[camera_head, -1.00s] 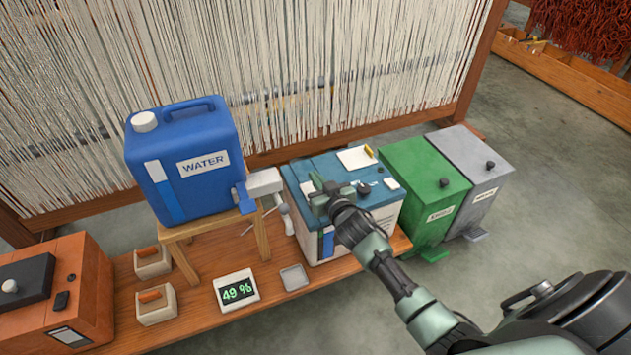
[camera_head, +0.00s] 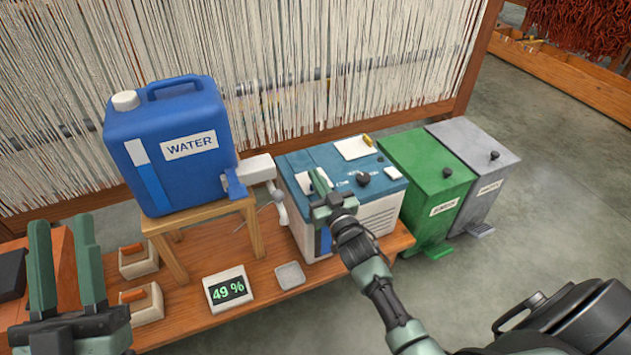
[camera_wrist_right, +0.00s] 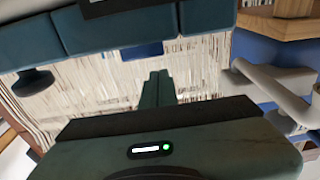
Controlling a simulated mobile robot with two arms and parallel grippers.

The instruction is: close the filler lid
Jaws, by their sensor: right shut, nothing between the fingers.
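A white box-shaped machine (camera_head: 378,217) with a blue-teal top stands on the wooden bench. Its top has a pale panel with a yellow tab (camera_head: 367,140) at the back and a dark knob (camera_head: 363,178) nearer the front. I cannot tell for sure which part is the filler lid. My right gripper (camera_head: 318,180) is shut and empty at the top's front left and hides part of it. In the right wrist view, its fingers (camera_wrist_right: 157,82) are together below teal panels, with a dark knob at left. My left gripper (camera_head: 62,230) is open and empty at the lower left.
A blue water can (camera_head: 175,190) on a wooden stand, with a grey-white tap (camera_head: 257,168), is close left of the right gripper. Green (camera_head: 425,185) and grey bins (camera_head: 480,165) stand right.

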